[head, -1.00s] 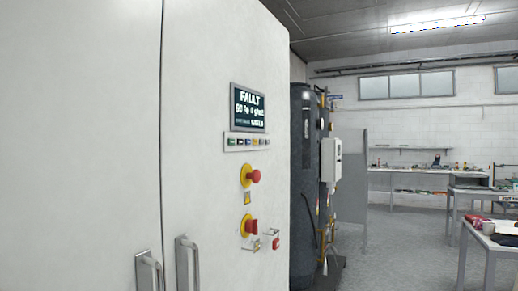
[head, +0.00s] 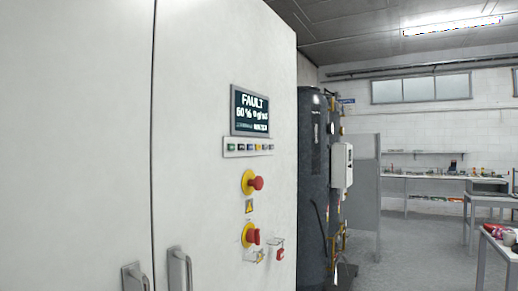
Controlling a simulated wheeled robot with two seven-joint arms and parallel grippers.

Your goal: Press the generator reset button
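In the head view a tall pale cabinet (head: 212,60) fills the left and middle. Its display (head: 249,110) reads "FAULT" with smaller text below. Under the display is a strip of several small coloured buttons (head: 248,147); their labels are too small to read. A red mushroom button (head: 257,183) on a yellow ring sits below the strip. A small yellow warning label (head: 249,206) is under it. A red switch (head: 252,237) on a yellow plate is lower down. I cannot tell which control is the generator reset button. Neither gripper is in view.
A padlock and red tag (head: 279,254) hang by the lower switch. Two cabinet handles (head: 180,270) stick out at the bottom. A dark tank (head: 313,180) with pipes and a white box (head: 341,165) stands right of the cabinet. Workbenches (head: 428,178) stand farther back; grey floor between is open.

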